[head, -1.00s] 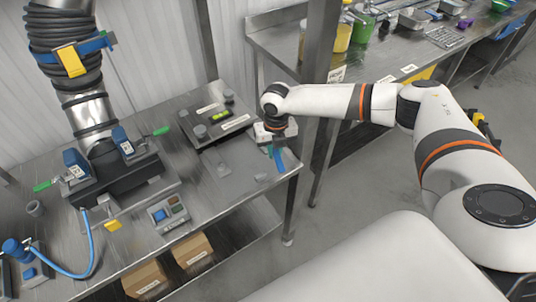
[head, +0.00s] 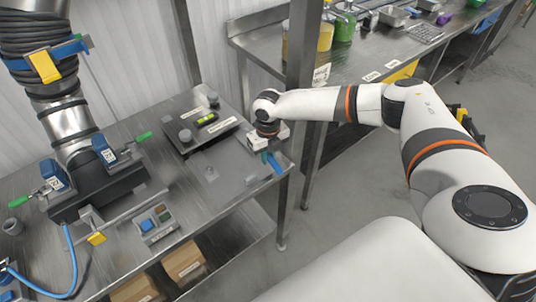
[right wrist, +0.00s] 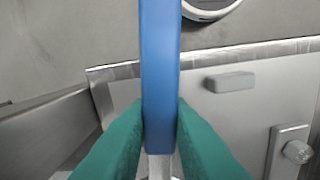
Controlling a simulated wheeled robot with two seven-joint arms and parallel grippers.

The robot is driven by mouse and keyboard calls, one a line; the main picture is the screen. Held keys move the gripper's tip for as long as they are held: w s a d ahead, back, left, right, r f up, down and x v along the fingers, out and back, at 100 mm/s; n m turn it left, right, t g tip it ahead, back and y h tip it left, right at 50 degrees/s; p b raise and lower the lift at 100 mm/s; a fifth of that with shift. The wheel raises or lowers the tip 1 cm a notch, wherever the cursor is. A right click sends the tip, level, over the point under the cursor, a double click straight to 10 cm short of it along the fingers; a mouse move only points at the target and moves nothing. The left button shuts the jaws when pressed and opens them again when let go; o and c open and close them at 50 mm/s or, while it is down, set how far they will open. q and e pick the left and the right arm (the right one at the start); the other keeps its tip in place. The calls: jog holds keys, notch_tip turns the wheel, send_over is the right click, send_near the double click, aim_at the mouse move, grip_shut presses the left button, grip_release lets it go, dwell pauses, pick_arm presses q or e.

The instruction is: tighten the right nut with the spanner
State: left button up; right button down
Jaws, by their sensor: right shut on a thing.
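My right gripper (head: 267,151) is over the front right corner of the steel table, shut on a blue-handled tool, likely the spanner (head: 275,164). In the right wrist view, the teal fingers (right wrist: 160,125) press on both sides of the blue handle (right wrist: 160,70); a silver part shows below it. The tool's working end is hidden. A dark plate (head: 218,134) with round knobs and a green level vial lies left of the gripper. In the right wrist view, a nut-like silver part (right wrist: 297,150) sits on a small plate at right. Which one is the right nut, I cannot tell. My left gripper is out of view.
A clamp fixture (head: 100,190) with blue blocks and green-tipped levers stands on the table's left. A button box (head: 154,224) is near its front edge. Cardboard boxes (head: 184,262) are on the shelf below. A steel post (head: 302,80) stands behind the gripper.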

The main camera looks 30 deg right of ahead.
dwell(0.5)
jog(key=shift+f+p, duration=0.25)
jog(key=shift+p, duration=0.1)
dwell(0.4)
jog(key=shift+f, duration=0.75)
dwell(0.9)
dwell(0.4)
jog(key=shift+a+r+m, duration=0.1)
jog(key=shift+a+m, duration=0.25)
jog(key=shift+m, duration=0.05)
jog(key=shift+w+a+m+p, duration=0.1)
jog(key=shift+a+m+p, duration=0.3)
jog(key=shift+m+p, duration=0.1)
